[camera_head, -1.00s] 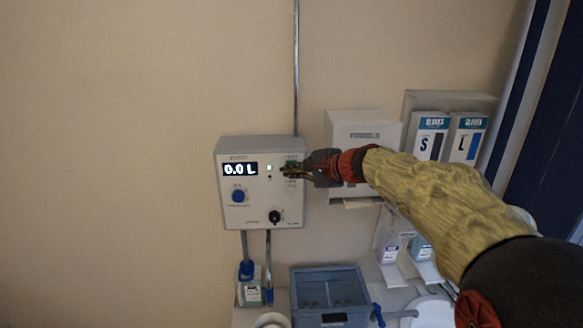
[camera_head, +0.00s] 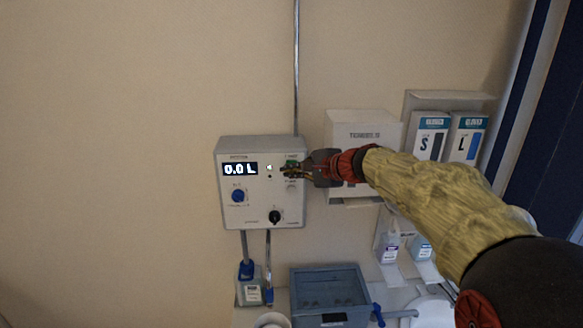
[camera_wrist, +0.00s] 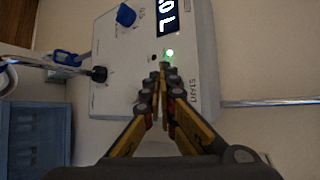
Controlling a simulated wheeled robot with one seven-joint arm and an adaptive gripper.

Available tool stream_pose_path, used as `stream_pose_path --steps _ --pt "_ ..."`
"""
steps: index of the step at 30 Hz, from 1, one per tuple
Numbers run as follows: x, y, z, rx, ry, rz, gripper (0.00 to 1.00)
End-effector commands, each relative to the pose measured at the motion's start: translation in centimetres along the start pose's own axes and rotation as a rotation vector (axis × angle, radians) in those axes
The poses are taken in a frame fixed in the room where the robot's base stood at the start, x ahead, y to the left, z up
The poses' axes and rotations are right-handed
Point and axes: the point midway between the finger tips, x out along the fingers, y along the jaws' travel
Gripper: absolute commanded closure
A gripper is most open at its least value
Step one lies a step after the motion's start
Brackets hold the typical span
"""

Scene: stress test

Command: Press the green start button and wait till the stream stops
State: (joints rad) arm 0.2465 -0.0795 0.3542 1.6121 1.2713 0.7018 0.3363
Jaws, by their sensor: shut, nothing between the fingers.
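The white control box (camera_head: 232,212) hangs on the wall, and its display (camera_head: 240,169) reads 0.0 L. The green start button (camera_head: 291,164) shows only in part at the box's upper right, behind my fingertips. My gripper (camera_head: 288,170) is shut and empty, with its tips at the button. In the wrist view my gripper (camera_wrist: 163,72) points at the box face (camera_wrist: 120,75), and the START lettering lies beside the fingers. The button is hidden there. A small lit indicator (camera_wrist: 170,53) shows just beyond the tips. I cannot tell whether the tips touch the button.
A towel dispenser (camera_head: 362,130) and glove boxes (camera_head: 430,136) are on the right. The wall left of the box is clear.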

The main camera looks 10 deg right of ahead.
Motion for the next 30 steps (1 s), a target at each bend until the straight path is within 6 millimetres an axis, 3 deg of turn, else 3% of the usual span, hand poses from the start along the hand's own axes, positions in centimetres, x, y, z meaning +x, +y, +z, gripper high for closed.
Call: stream_pose_path --steps 30 --pt "0.7 -0.57 -0.52 0.0 0.0 0.0 1.0"
